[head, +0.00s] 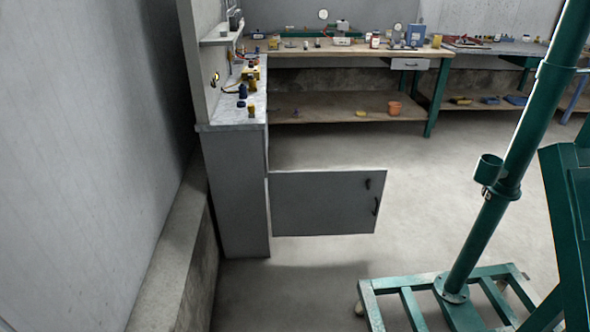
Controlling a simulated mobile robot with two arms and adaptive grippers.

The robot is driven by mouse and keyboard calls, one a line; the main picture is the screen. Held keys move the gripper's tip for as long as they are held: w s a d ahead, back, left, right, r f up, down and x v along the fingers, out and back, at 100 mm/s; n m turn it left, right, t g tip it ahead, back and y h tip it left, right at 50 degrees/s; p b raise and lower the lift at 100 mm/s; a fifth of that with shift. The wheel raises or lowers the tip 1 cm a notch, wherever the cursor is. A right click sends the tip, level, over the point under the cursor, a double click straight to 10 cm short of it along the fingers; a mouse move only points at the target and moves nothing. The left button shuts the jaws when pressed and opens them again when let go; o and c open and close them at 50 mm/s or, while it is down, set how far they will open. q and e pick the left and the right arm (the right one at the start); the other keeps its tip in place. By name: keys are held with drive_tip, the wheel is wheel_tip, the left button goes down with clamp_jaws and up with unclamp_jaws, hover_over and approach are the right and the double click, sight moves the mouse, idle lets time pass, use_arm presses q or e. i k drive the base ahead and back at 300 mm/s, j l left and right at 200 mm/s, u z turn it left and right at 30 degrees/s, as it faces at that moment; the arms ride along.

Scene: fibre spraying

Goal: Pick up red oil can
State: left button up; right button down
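I cannot make out a red oil can for certain. Small red items (463,42) lie on the far right bench, too small to identify. A small white and red container (375,40) stands on the back workbench. An orange-red pot-like container (394,108) stands on the lower shelf of that bench. Neither of my grippers is in view.
A grey cabinet (235,190) with an open door (325,203) and small bottles on top stands left of centre. A wooden workbench (340,50) runs along the back. A green wheeled stand (500,190) fills the right. The middle floor is clear.

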sight(374, 42)
drive_tip(key=i+j+z, duration=0.1)
drive_tip(key=i+z, duration=0.15)
drive_tip(key=i, duration=0.3)
drive_tip(key=i+j+z, duration=0.2)
drive_tip(key=i, duration=0.35)
